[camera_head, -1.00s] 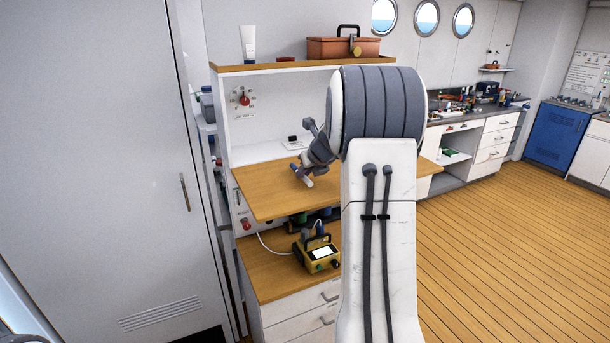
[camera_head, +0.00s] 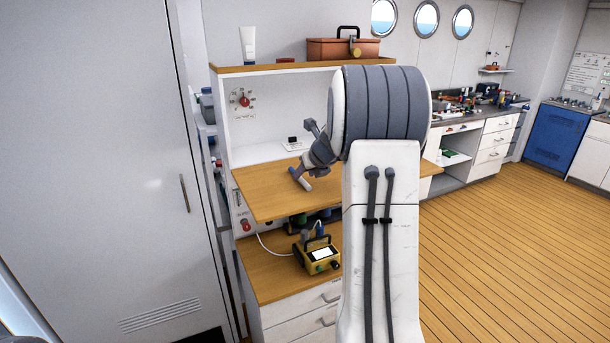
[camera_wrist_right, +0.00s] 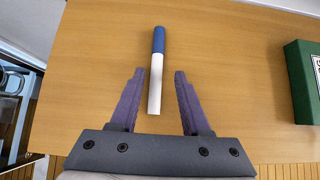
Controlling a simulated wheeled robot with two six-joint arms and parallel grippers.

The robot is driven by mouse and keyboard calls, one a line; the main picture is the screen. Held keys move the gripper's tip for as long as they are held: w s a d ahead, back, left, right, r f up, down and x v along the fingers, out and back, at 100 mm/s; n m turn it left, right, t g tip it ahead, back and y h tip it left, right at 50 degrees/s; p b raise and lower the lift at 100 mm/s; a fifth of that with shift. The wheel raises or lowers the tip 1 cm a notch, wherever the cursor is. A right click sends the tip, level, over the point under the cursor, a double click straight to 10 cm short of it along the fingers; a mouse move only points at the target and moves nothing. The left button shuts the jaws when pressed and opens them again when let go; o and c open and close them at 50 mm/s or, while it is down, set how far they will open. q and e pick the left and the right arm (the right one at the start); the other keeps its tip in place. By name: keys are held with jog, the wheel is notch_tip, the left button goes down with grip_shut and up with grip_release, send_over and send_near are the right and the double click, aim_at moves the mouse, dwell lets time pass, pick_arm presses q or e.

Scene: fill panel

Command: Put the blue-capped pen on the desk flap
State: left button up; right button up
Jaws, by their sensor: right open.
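The blue-capped pen (camera_wrist_right: 155,80) lies on the bare wood of the desk flap (camera_wrist_right: 95,70), blue cap pointing away from my right gripper and white body towards it. My right gripper (camera_wrist_right: 158,72) is open, with one finger on each side of the pen's white end and a gap to both. In the head view my right gripper (camera_head: 301,180) is low over the desk flap (camera_head: 262,198). My left gripper is not in view.
A green box (camera_wrist_right: 304,80) stands to the right in the wrist view. Below the flap, a yellow device (camera_head: 318,254) sits on a lower wooden top. A shelf above holds a brown toolbox (camera_head: 342,48) and a white tube (camera_head: 248,45). The flap's left part is clear.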

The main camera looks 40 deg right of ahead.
jog(key=v, duration=1.1)
